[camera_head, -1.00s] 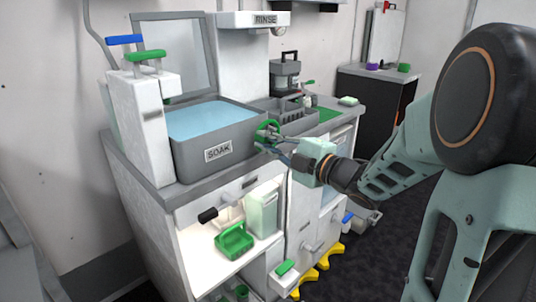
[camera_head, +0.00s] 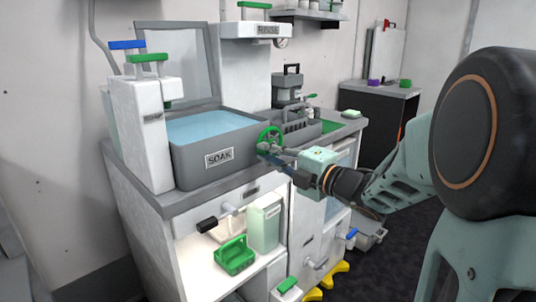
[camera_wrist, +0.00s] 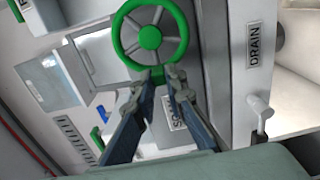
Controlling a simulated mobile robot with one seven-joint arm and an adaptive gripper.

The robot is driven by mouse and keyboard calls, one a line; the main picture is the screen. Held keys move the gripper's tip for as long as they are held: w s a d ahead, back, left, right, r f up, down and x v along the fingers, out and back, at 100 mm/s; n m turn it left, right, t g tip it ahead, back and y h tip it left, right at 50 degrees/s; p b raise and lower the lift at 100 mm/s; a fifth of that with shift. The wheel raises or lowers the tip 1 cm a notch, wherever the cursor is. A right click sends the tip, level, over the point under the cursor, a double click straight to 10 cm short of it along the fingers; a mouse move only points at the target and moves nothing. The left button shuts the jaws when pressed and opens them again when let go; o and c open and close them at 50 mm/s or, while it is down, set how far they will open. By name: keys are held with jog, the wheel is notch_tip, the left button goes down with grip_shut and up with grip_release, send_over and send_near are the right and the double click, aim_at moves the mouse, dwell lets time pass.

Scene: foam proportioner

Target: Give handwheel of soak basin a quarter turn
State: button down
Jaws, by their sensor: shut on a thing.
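The soak basin (camera_head: 220,158) is a grey tub of blue water with a SOAK label and a raised lid. Its green handwheel (camera_head: 270,136) is on the basin's right side. My gripper (camera_head: 270,151) is at the lower rim of the handwheel. In the wrist view my gripper (camera_wrist: 163,80) has its fingertips closed on a green piece at the rim's near edge. The fingers partly cover the SOAK label there.
A white tower with green (camera_head: 147,58) and blue (camera_head: 127,45) handles stands left of the basin. A grey rack (camera_head: 292,130) is to the right. Below are a green caddy (camera_head: 234,255) and a black-ended lever (camera_head: 207,225). A DRAIN label (camera_wrist: 255,46) shows in the wrist view.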

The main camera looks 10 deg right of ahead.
jog(key=c, duration=2)
grip_release()
jog(key=shift+o, duration=0.2)
jog(key=shift+d, duration=0.1)
jog(key=v, duration=1.2)
